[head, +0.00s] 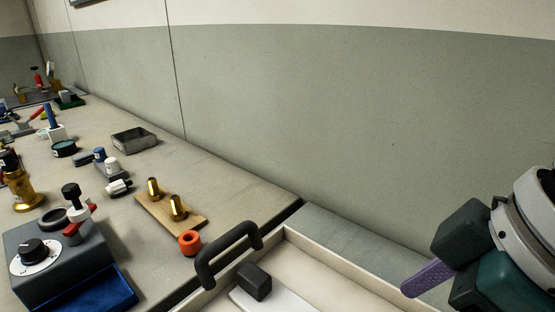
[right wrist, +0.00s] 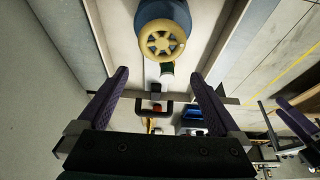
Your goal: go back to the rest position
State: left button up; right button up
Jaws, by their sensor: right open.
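My right gripper (head: 412,289) is at the lower right of the head view, with one purple finger showing and the other hidden. In the right wrist view my right gripper (right wrist: 159,74) shows two purple fingers wide apart with nothing held between them. Dark purple finger-like parts (right wrist: 297,125) at the right edge of that view look like my left gripper, but their opening is unclear. My left gripper does not show in the head view.
A pale tray (head: 330,262) with a black handle (head: 228,256) and a dark block (head: 254,281) is in front. A bench (head: 240,190) carries a dial box (head: 60,258), a wooden board (head: 158,214) with brass pegs, and an orange ring (head: 190,242). A yellow wheel (right wrist: 162,43) shows beyond the fingers.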

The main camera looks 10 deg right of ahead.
jog(key=s+a+r+m+t+p, duration=0.1)
jog(key=s+a+r+p, duration=0.1)
jog(key=a+r+p, duration=0.25)
jog(key=s+d+m+g+h+p, duration=0.1)
jog(key=s+d+m+h+p, duration=0.3)
jog(key=s+d, duration=0.4)
notch_tip(320, 180, up, 37)
jog(key=y+p, duration=0.1)
jog(key=p, duration=3.6)
jog(key=shift+a+m, duration=0.2)
jog(key=shift+m, duration=0.1)
jog(key=shift+w+r, duration=0.1)
